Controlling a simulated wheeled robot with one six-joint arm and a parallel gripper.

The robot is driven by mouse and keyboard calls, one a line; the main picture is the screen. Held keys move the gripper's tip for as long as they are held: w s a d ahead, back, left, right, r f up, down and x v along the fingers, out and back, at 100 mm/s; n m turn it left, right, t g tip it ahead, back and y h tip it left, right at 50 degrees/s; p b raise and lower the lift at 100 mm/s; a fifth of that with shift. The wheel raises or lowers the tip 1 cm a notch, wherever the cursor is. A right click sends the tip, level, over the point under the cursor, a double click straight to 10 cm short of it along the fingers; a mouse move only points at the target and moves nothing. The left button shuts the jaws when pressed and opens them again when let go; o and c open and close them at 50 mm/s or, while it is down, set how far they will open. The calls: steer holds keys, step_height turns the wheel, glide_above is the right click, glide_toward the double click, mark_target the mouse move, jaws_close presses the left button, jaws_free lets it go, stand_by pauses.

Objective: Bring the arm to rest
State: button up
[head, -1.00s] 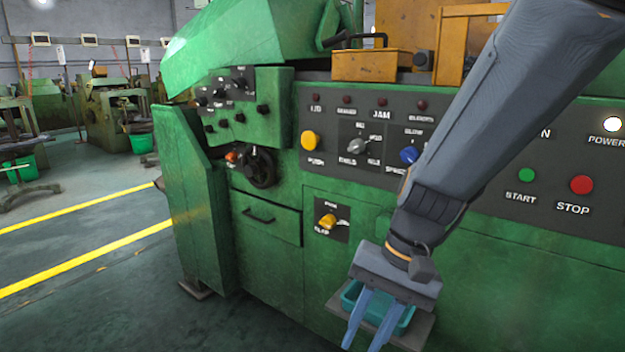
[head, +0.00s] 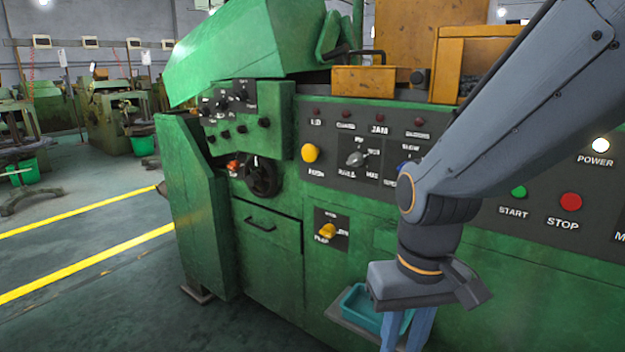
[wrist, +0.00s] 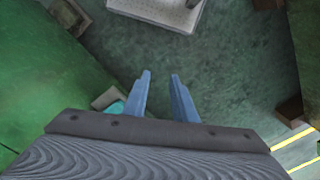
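My arm hangs down in front of the green machine (head: 270,265), at the right of the head view. My gripper (head: 406,338) points downward, with its lower tips cut off by the frame edge. In the wrist view its two blue fingers (wrist: 160,78) stand apart with nothing between them, above the dark floor. In the head view the gripper is in front of a teal bin (head: 358,308) and covers part of it. I cannot tell whether they touch.
The bin stands on a small shelf (head: 338,314) low on the machine. The control panel (head: 480,208) is behind my arm, with a lit white power lamp (head: 601,145) and a red stop button (head: 571,201). Open floor (head: 120,310) lies to the left.

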steer(key=d+r+m+p, duration=0.1)
steer(key=d+r+p, duration=0.4)
steer(key=p, duration=0.4)
steer(key=shift+s+d+m+p, duration=0.25)
steer(key=shift+d+m+p, duration=0.05)
steer(key=shift+d+m, duration=0.1)
steer(key=shift+a, duration=0.1)
stand_by(0.4)
